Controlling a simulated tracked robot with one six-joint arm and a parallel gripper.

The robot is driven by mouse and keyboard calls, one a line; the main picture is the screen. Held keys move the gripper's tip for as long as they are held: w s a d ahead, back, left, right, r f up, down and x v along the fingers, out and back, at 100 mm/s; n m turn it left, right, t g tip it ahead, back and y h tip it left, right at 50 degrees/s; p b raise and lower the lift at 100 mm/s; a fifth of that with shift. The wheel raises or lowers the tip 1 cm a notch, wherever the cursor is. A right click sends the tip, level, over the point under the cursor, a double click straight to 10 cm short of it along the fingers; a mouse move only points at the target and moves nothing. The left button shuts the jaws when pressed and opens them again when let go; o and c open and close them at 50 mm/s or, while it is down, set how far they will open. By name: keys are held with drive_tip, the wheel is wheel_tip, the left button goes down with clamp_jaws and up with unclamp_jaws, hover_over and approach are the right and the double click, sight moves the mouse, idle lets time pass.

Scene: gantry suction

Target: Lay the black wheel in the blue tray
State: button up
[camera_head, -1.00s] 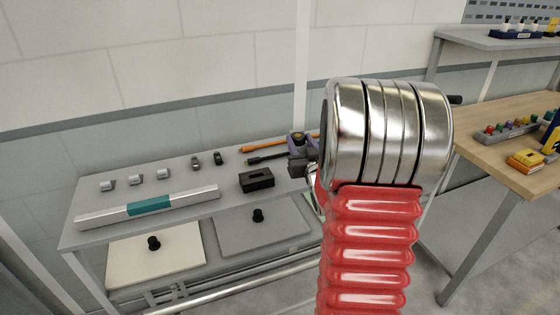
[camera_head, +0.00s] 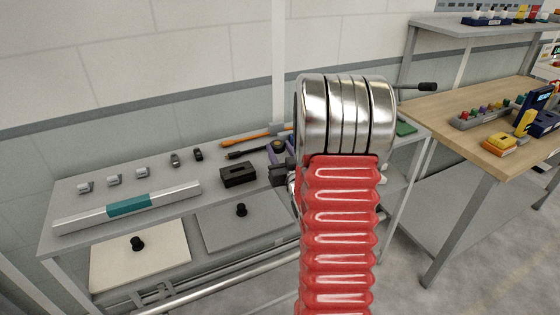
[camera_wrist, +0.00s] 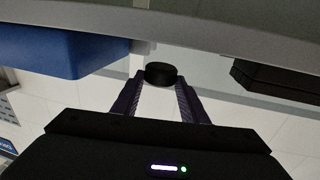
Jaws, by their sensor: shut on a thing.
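The black wheel (camera_wrist: 161,73) is between the fingertips of my gripper (camera_wrist: 160,88) in the wrist view, and the jaws are shut on it. In the wrist view the blue tray (camera_wrist: 70,52) stands at the upper left, apart from the wheel. In the head view my gripper (camera_head: 279,150) shows only in part beside my red and silver arm, over the grey bench. The wheel cannot be made out clearly there. The tray is not seen in the head view; my arm covers that part of the bench.
The grey bench (camera_head: 180,208) carries a black box (camera_head: 238,174), also at right in the wrist view (camera_wrist: 278,80). An orange-handled tool (camera_head: 245,138), several small metal parts and a long bar (camera_head: 75,220) lie there. A wooden table (camera_head: 460,128) stands at right.

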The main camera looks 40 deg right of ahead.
sight(280, 161)
drive_tip(key=shift+f, duration=2.1)
drive_tip(key=o, duration=1.1)
drive_tip(key=shift+f, duration=0.1)
